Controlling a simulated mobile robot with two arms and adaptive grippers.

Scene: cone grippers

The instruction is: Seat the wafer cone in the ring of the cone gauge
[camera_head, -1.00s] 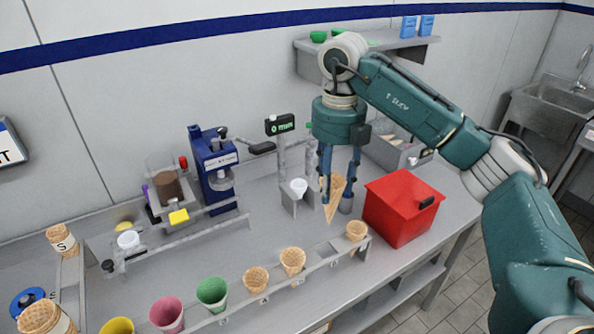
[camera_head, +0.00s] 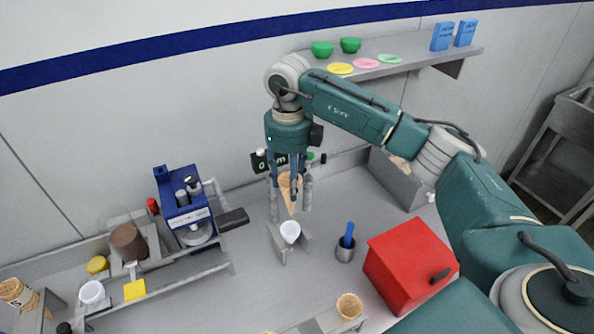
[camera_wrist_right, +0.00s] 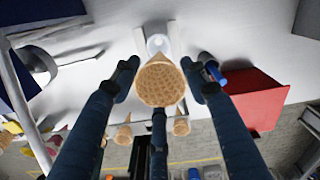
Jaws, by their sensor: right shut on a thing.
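The wafer cone (camera_head: 289,188) hangs tip down in my right gripper (camera_head: 286,186), with its wide mouth upward. In the right wrist view the cone's round waffle mouth (camera_wrist_right: 160,83) lies between the fingers of the right gripper (camera_wrist_right: 160,88). The cone gauge (camera_head: 278,240) is a grey stand holding a white ring or cup (camera_head: 289,231). The cone's tip shows just above the white ring in the head view, apart from it. Part of the white ring also shows beyond the cone in the wrist view (camera_wrist_right: 157,43). My left gripper is out of view.
A red box (camera_head: 405,262) and a grey cup with a blue-handled tool (camera_head: 346,250) stand right of the gauge. A blue machine (camera_head: 187,205) stands left. Another cone (camera_head: 349,305) sits in the front rack. Bench between is clear.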

